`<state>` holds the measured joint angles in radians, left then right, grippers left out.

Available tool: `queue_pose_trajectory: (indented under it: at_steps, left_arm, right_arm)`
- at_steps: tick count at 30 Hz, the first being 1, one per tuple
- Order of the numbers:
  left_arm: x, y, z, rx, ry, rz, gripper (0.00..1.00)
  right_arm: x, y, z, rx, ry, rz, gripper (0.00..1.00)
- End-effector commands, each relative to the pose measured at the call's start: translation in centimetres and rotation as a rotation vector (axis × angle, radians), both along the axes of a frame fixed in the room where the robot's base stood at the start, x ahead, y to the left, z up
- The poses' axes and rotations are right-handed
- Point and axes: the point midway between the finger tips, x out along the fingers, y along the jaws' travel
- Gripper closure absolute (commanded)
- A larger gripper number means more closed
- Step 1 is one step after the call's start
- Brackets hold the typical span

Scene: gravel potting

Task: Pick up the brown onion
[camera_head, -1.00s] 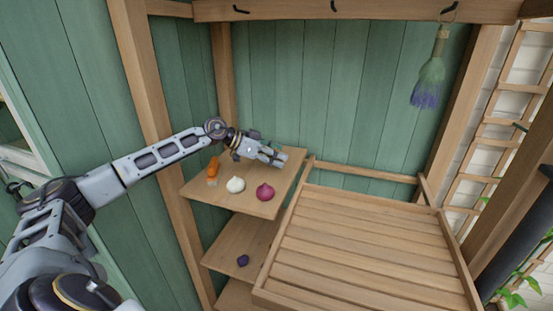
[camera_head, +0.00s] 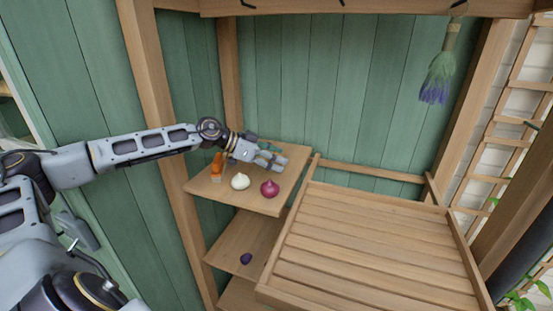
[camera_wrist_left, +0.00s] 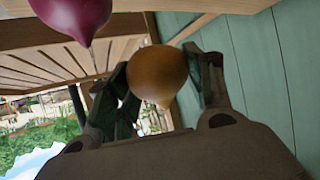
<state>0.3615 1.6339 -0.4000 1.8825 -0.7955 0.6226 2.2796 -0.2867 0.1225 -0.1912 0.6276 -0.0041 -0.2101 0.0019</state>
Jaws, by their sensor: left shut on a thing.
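The brown onion (camera_wrist_left: 157,72) sits between the two fingers of my left gripper (camera_head: 270,160), which are shut on it in the left wrist view. In the head view the gripper is over the back of the upper shelf (camera_head: 225,197), and I cannot make out the brown onion there. A white onion (camera_head: 240,181) and a red onion (camera_head: 270,188) stand on the shelf in front of the gripper. The red onion also shows at the top left of the left wrist view (camera_wrist_left: 72,14). My right gripper is not in view.
An orange item (camera_head: 217,166) stands on the shelf's left side, close to my left forearm. A small dark purple item (camera_head: 246,258) lies on the lower shelf. The slatted wooden bench (camera_head: 370,245) to the right is empty. A green plank wall (camera_head: 330,110) stands behind.

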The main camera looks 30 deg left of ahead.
Motion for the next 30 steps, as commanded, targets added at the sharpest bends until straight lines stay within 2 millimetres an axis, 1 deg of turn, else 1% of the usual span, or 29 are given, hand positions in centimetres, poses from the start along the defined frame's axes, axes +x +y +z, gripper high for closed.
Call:
queue_pose_trajectory:
  at_steps: [1,9,13,14,19,21,22,26,30]
  left_arm:
    - [-0.3,0.0,-0.2,0.003,0.002,0.002,0.74]
    - [-1.8,-0.6,-0.1,0.005,0.0,-0.005,0.74]
    - [-2.7,-0.8,-0.1,0.005,0.0,-0.004,0.74]
    - [-2.8,-0.8,-0.1,0.003,0.001,-0.003,0.74]
    - [-4.1,-1.1,0.0,0.004,0.0,-0.001,0.74]
    - [-4.8,-1.3,0.0,0.004,0.0,-0.003,0.74]
    - [-5.1,-1.3,0.0,0.005,0.0,-0.002,0.74]
    - [-6.4,-1.6,-0.1,0.002,0.001,0.002,0.74]
    - [-8.0,-2.0,0.0,0.004,0.001,0.0,0.74]
  right_arm:
    - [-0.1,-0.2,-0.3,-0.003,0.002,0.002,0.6]
    - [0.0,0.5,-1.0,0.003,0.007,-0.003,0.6]
    - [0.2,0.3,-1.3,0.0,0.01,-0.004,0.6]
    - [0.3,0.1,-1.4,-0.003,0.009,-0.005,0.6]
    - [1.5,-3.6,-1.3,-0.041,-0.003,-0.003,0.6]
    - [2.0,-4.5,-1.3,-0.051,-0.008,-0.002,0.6]
    - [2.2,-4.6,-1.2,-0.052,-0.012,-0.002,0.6]
    - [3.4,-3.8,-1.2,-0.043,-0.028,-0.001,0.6]
    - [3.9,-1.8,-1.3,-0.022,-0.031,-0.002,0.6]
